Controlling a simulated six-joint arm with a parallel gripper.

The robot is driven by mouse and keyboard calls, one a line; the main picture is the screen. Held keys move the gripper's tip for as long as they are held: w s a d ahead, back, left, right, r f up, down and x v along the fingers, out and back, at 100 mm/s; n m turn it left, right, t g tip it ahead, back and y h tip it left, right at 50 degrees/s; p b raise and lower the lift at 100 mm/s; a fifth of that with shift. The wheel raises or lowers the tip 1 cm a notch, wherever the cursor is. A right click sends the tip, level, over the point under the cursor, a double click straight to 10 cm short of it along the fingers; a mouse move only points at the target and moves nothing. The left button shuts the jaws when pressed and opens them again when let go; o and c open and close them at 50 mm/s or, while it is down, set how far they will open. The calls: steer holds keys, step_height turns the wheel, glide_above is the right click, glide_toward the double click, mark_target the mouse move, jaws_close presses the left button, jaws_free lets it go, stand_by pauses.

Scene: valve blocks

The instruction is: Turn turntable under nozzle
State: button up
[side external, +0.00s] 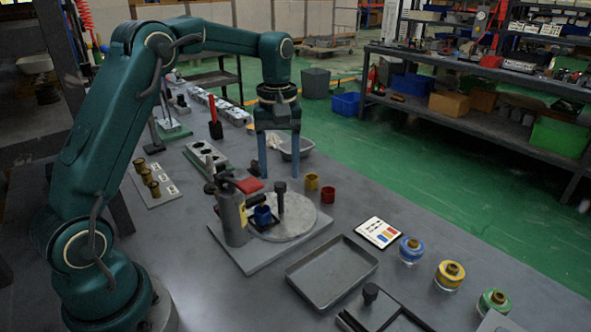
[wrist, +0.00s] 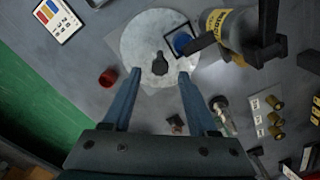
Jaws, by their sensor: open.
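The round grey turntable (side external: 307,222) sits on a square base plate; it also shows in the wrist view (wrist: 138,34). My gripper (side external: 279,174) is open and empty above the knob, fingers pointing down.
A block with several brass parts (side external: 152,190) is left.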

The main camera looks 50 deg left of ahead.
steer(key=shift+r, duration=1.25)
steer(key=s+d+r+m+t, duration=0.3)
steer(key=s+d+r, duration=0.4)
steer(key=s+r, duration=0.15)
steer(key=s+d+f+m+t, duration=0.2)
steer(key=s+f+m, duration=0.4)
steer(key=s, duration=0.3)
steer(key=shift+d+f+m+t, duration=0.3)
steer(key=shift+d+m, duration=0.2)
steer(key=shift+m, duration=0.3)
steer(key=shift+s, duration=0.1)
